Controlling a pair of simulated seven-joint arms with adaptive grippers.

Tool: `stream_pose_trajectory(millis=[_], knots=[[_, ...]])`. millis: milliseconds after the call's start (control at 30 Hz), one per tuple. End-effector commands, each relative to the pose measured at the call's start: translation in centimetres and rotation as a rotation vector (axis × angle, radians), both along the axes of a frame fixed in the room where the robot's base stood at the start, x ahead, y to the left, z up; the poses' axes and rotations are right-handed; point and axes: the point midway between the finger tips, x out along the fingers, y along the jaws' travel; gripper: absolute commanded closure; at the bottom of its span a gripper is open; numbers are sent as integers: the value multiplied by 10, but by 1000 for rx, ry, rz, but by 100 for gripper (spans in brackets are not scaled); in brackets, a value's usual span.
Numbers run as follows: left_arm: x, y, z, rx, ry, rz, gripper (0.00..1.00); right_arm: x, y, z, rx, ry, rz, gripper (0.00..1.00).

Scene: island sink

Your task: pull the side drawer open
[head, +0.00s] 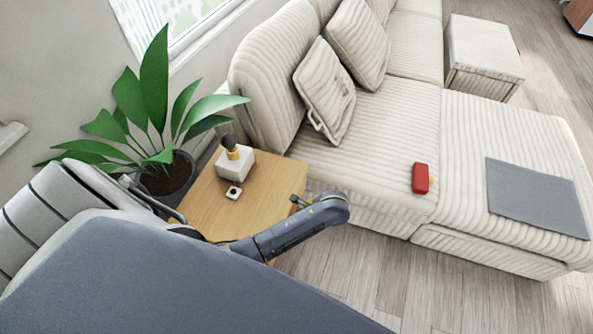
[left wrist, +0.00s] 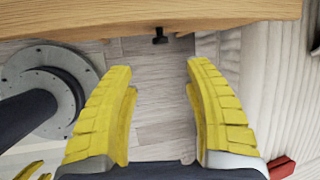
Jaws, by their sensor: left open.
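The wooden side table (head: 215,200) stands between the plant and the sofa. Its wooden edge (left wrist: 150,22) crosses the top of the left wrist view. A bit of yellow at the lower left of the wrist view may be my right gripper.
A white block (head: 235,164) and a small white cube (head: 233,192) sit on the table. A potted plant (head: 170,175) is at its left. The striped sofa (head: 385,140) is close on its right, with a red object (head: 420,178) on it. Wood floor (head: 350,265) is clear in front.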

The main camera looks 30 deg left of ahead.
Motion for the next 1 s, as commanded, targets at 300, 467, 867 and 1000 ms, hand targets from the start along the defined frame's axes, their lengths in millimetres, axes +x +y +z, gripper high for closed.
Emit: stream_pose_trajectory(millis=[300, 467, 867, 1000], knots=[[8, 27, -52, 5, 1, 0, 48, -9, -6, 0, -6, 12, 1, 56], [11, 38, -78, 3, 1, 1, 48, -10, -7, 0, -8, 12, 2, 56], [16, 55, -118, 0, 0, 0, 48, -9, -6, 0, -7, 10, 1, 56], [17, 58, -124, 0, 0, 0, 48, -8, -5, 0, -5, 10, 0, 56]])
